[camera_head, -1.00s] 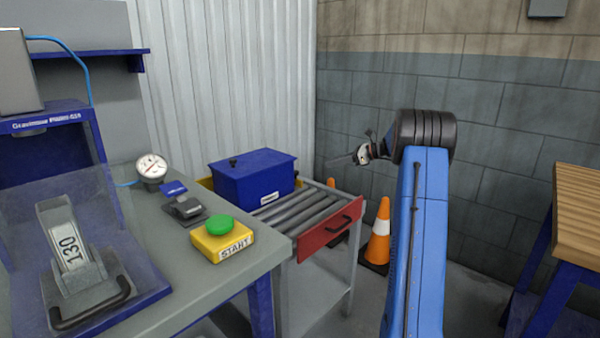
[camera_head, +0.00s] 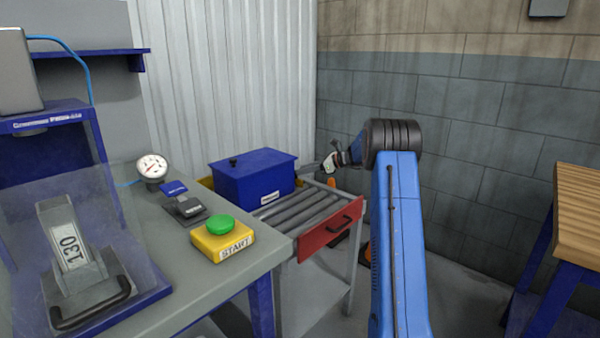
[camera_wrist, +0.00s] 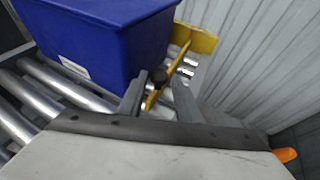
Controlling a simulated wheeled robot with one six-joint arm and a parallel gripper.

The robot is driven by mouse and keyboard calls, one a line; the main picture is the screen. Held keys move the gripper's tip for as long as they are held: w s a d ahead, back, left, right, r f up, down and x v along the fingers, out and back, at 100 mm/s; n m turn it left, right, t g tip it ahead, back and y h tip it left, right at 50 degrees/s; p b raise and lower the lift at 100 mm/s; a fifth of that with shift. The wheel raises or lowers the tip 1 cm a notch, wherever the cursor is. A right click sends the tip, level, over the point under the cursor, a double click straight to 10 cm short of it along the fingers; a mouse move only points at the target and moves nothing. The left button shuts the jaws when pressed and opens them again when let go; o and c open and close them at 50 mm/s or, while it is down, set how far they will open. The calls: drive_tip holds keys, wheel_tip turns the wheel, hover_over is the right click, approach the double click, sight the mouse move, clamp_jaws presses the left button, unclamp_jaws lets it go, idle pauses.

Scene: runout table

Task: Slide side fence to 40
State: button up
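The side fence appears to be the yellow bar (camera_wrist: 178,60) beside the blue box, with a dark round knob (camera_wrist: 158,77) near its close end, in the wrist view. The head view shows only a small yellow edge (camera_head: 206,182) left of the box; I cannot tell if it is the same part. My gripper (camera_wrist: 160,98) is open, with the knob and bar showing between its two grey fingers. I cannot tell whether they touch. In the head view my gripper (camera_head: 308,167) is just right of the box. No scale or 40 mark is readable.
The blue box (camera_head: 255,180) sits on the roller table (camera_head: 300,208), which has a red end gate (camera_head: 330,230). A corrugated wall (camera_wrist: 255,60) stands close behind. A yellow START button box (camera_head: 222,242) and a dial gauge (camera_head: 152,168) are on the bench at left.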

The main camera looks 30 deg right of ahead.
drive_tip(key=shift+x, duration=1.3)
clamp_jaws()
drive_tip(key=shift+w+d, duration=0.25)
drive_tip(key=shift+d, duration=0.35)
drive_tip(key=shift+w+d, duration=0.2)
drive_tip(key=shift+d, duration=0.45)
drive_tip(key=shift+w+d, duration=0.25)
drive_tip(key=shift+d, duration=0.35)
drive_tip(key=shift+r, duration=0.1)
unclamp_jaws()
drive_tip(key=shift+d, duration=0.1)
drive_tip(key=v, duration=1.7)
drive_tip(key=shift+d, duration=0.2)
